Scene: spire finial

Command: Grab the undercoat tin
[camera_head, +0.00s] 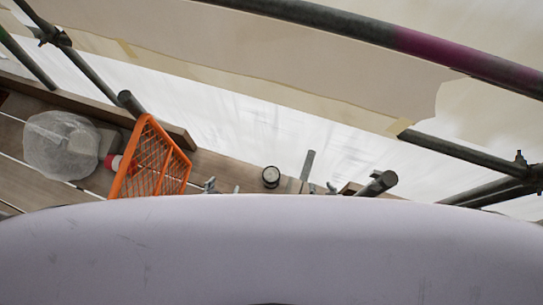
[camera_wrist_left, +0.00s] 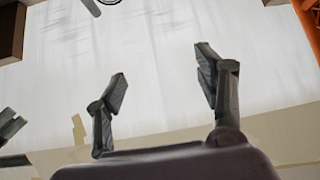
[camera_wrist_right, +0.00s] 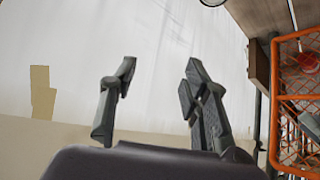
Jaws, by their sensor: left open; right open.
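A small round tin (camera_head: 270,177) with a dark rim and pale top stands on the planks in the head view; no label is readable, so I cannot confirm it is the undercoat tin. My left gripper (camera_head: 223,187) is open and empty to its left, with only its fingertips showing. My right gripper (camera_head: 322,187) is open and empty to its right. Both open pairs of fingers show in the left wrist view (camera_wrist_left: 160,75) and right wrist view (camera_wrist_right: 158,75). A dark curved rim is cut off at the top of each wrist view. My pale body hides the near planks.
An orange mesh basket (camera_head: 152,162) stands left of the tin. A flat grey tool (camera_head: 307,165) lies right of the tin. Scaffold tubes (camera_head: 380,183) and pale sheeting (camera_head: 270,120) bound the planks.

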